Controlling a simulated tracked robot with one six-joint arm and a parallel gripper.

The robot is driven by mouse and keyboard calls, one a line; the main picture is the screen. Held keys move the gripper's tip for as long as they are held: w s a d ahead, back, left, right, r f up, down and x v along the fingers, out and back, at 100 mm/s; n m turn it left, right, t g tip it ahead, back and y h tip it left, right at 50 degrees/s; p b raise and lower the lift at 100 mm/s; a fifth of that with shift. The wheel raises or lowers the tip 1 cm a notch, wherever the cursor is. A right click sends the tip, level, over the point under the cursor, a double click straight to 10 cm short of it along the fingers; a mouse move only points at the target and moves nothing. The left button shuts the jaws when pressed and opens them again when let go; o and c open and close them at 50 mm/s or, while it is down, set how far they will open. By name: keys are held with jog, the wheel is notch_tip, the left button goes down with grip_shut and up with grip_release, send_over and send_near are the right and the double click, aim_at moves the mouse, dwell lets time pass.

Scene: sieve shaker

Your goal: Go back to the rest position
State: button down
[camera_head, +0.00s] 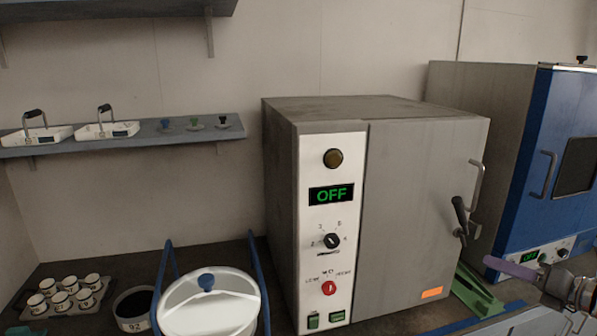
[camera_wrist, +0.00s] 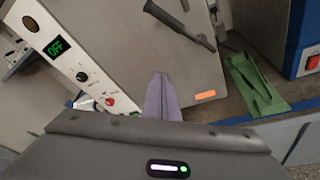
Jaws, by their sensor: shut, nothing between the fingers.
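My gripper (camera_head: 516,269) shows at the lower right of the head view, in front of the grey oven (camera_head: 415,200) and the blue oven. In the wrist view its purple fingers (camera_wrist: 162,98) lie together, shut and empty. They point toward the lower part of the grey oven door, below its black lever handle (camera_wrist: 180,24). From these views I cannot tell how far the fingertips are from the door. The grey oven's door is shut and its display (camera_head: 331,194) reads OFF.
A green stand (camera_head: 474,291) lies between the grey oven and the blue oven (camera_head: 530,190). A white lidded pot (camera_head: 207,308) and a tray of small cups (camera_head: 62,296) stand at left. A wall shelf (camera_head: 180,135) holds white trays. Open air lies before the grey oven.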

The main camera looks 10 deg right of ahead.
jog(key=s+a+f+n+g+h, duration=0.1)
jog(key=s+a+f+n+g, duration=0.45)
jog(key=a+n, duration=0.45)
jog(key=s+a+f+n+g, duration=0.5)
jog(key=a+n, duration=0.3)
jog(key=n, duration=0.4)
jog(key=s+a+r+n+h, duration=0.2)
jog(key=a+n, duration=0.7)
jog(key=s+a+r+n+t+h, duration=0.1)
jog(key=s+a+r+n, duration=0.1)
jog(key=a+n, duration=0.6)
jog(key=shift+s+a+r+n+h, duration=0.25)
jog(key=shift+a+r+n+h, duration=0.25)
jog(key=shift+a, duration=0.45)
jog(key=c, duration=2.5)
grip_release()
jog(key=shift+t, duration=0.25)
jog(key=shift+c, duration=0.2)
